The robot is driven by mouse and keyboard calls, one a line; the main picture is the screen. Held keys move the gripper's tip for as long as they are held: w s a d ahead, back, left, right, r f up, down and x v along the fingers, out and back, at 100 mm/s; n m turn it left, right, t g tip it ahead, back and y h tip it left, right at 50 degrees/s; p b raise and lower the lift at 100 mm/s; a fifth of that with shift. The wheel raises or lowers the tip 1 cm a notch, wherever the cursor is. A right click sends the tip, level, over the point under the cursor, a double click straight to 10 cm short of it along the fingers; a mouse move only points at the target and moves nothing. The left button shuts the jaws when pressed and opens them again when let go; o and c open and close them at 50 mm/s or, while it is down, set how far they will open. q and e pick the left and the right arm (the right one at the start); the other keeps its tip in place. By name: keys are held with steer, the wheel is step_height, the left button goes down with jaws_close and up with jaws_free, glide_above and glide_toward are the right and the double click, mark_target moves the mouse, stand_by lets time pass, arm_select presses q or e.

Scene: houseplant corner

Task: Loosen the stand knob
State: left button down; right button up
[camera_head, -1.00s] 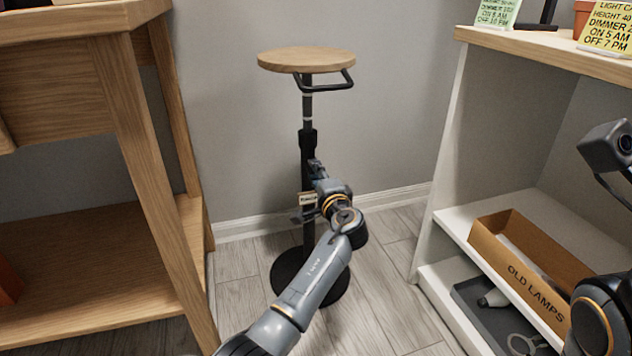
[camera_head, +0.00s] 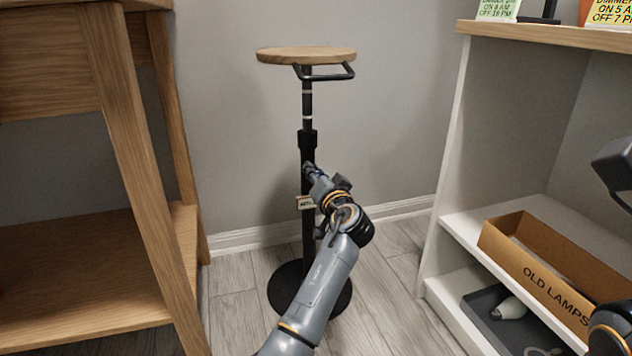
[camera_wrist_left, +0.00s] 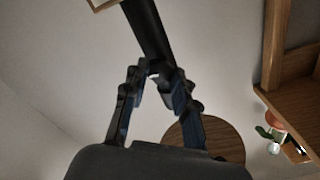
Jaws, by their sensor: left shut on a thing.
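The plant stand (camera_head: 308,115) is upright, with a round wooden top (camera_head: 305,55), a black pole and a round black base (camera_head: 285,290). A small label (camera_head: 306,203) is on the pole below my gripper. My left gripper (camera_head: 308,168) is at the pole's middle, just under the collar, shut on the stand knob. The knob itself is hidden by the fingers. In the left wrist view the fingertips (camera_wrist_left: 158,74) close in at the dark pole (camera_wrist_left: 148,30), and the wooden top (camera_wrist_left: 212,140) shows behind them. My right gripper's fingers are not in view.
A wooden table (camera_head: 135,160) stands left of the stand. A white shelf unit (camera_head: 445,185) stands to the right, holding an "OLD LAMPS" box (camera_head: 545,285) and a grey tray (camera_head: 480,302). A wall is close behind the stand.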

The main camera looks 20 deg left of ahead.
arm_select(q)
steer(key=shift+a+n+b, duration=0.1)
steer(key=shift+n+b, duration=0.35)
steer(key=shift+n, duration=0.45)
steer(key=c, duration=1.1)
jaws_free()
steer(key=shift+o, duration=0.2)
steer(key=shift+r, duration=0.1)
step_height(320, 180, up, 10)
steer(key=shift+f, duration=0.15)
